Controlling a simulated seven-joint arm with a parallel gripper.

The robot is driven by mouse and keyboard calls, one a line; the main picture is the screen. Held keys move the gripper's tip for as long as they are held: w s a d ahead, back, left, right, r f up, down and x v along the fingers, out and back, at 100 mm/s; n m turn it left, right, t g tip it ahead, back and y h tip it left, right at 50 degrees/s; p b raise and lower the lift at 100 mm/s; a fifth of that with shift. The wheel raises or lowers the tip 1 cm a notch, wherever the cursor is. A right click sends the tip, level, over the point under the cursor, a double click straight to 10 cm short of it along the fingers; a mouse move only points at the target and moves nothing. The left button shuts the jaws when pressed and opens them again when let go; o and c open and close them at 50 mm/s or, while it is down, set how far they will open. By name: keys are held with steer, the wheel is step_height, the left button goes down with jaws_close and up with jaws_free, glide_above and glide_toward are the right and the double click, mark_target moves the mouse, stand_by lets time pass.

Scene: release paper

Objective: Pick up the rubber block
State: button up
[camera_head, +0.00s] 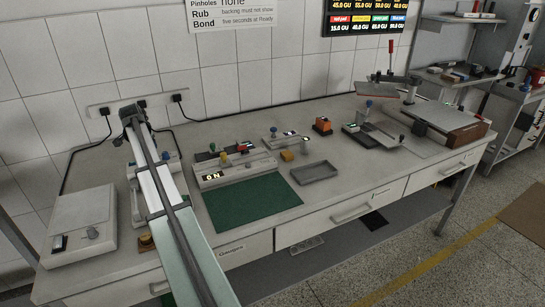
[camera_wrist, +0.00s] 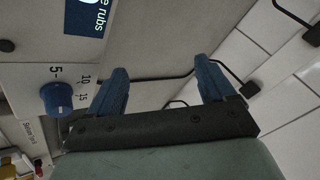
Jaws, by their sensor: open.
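My gripper (camera_wrist: 162,80) is open, its two blue fingers apart with nothing between them. In the head view the end of my arm is at the left, over the back of the bench near the wall. An orange block with dark parts (camera_head: 323,125) stands towards the back middle of the bench.
A green mat (camera_head: 250,203) lies at the bench's front. An empty-looking grey tray (camera_head: 314,172) is beside it. A lit control box (camera_head: 215,176) stands behind the mat. A pale device (camera_head: 78,228) is at the left. A press (camera_head: 378,95) stands at the right. A blue knob (camera_wrist: 57,97) is near my fingers' left.

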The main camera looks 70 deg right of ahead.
steer(key=s+d+m+g, duration=0.2)
steer(key=s+d, duration=0.7)
steer(key=s, duration=0.2)
step_height(320, 180, up, 5)
steer(key=m+g+y, duration=0.4)
steer(key=m, duration=0.2)
glide_above(287, 153)
steer(key=w+a, duration=0.1)
steer(key=w, duration=0.1)
steer(key=f, duration=0.4)
steer(key=s+f, duration=0.1)
steer(key=f, duration=0.4)
steer(key=s+f, duration=0.1)
steer(key=f, duration=0.3)
steer(key=shift+d+f, duration=0.15)
steer(key=shift+d, duration=0.2)
steer(key=c, duration=1.1)
steer(key=shift+c, duration=0.2)
